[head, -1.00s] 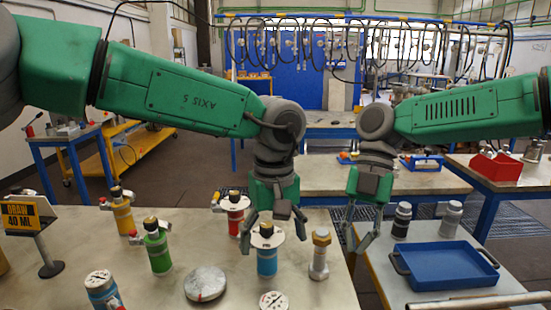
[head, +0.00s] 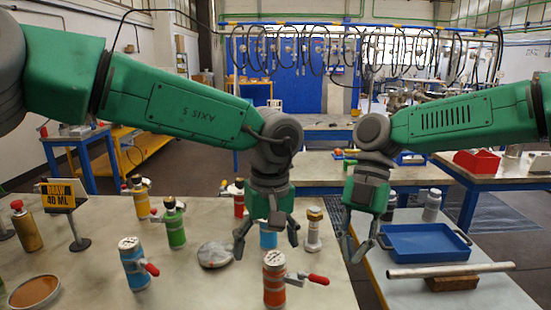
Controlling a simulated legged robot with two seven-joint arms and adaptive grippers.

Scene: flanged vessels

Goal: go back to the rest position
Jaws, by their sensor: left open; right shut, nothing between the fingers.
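My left gripper (head: 267,240) hangs fingers down over the near table, its two fingers spread and empty. A blue vessel (head: 268,239) shows between and behind these fingers; its top is hidden by the gripper, and I cannot tell whether they touch. My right gripper (head: 357,250) also points down, its fingers together with nothing held. It is near the table's right edge, left of the blue tray (head: 428,250). Both green arms come in from the sides, roughly level.
A metal bar (head: 450,270) lies at right.

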